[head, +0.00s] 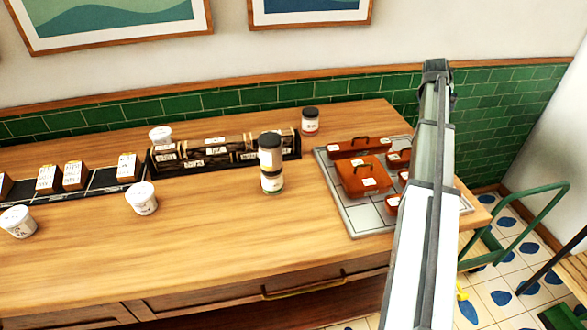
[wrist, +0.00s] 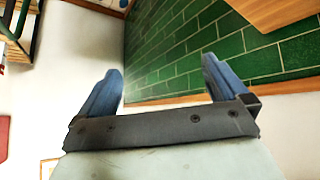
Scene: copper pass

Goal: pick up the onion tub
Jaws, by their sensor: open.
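Several small white tubs with printed labels stand on the wooden counter (head: 230,225) in the head view. One tub (head: 142,199) is near the middle left, one (head: 18,222) at the far left, and one (head: 160,134) behind the dark rack. The labels are too small to read, so I cannot tell which is the onion tub. My gripper (wrist: 162,85) is open and empty in the wrist view, its two blue fingers apart and facing the green tiled wall. It is far to the right of the tubs; its fingers are not clear in the head view.
A dark rack (head: 290,148) holds labelled items along the back. A dark-lidded jar (head: 310,121) and a tall stacked container (head: 271,172) stand near it. Brown lidded boxes (head: 362,176) sit on a grey tray (head: 352,218) beside my arm. The front middle counter is clear.

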